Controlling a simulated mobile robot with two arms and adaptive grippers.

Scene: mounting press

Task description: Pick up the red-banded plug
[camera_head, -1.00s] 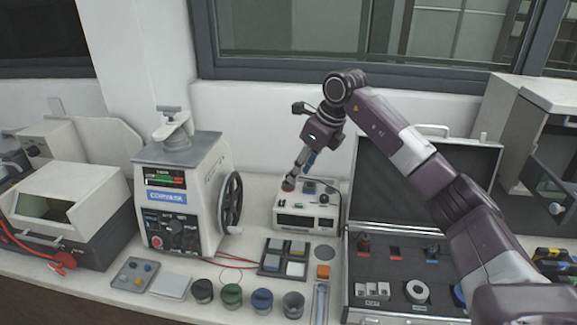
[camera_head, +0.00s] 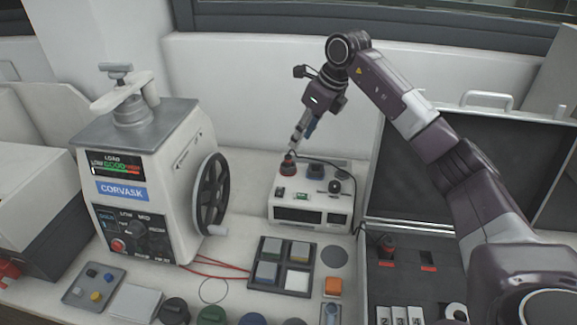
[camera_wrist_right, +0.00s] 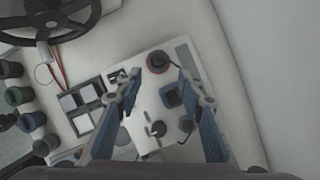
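A dark plug with a red band (camera_head: 288,167) stands on the top left of a white instrument box (camera_head: 311,215). It also shows in the right wrist view (camera_wrist_right: 158,62), with a red ring round its base. My right gripper (camera_head: 292,150) is just above this plug, pointing down. In the right wrist view my right gripper (camera_wrist_right: 160,82) has its two blue-grey fingers spread wide, with nothing held; the plug appears between and just beyond their tips. Contact cannot be told. A second dark, reddish plug (camera_head: 387,245) stands in the open case. My left gripper is not in view.
The box top also carries a dark square socket (camera_head: 315,172) and a small black knob (camera_head: 335,187). A press with a handwheel (camera_head: 209,195) stands left. A tray of square pads (camera_head: 256,247) lies in front. The open case (camera_head: 403,285) is right.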

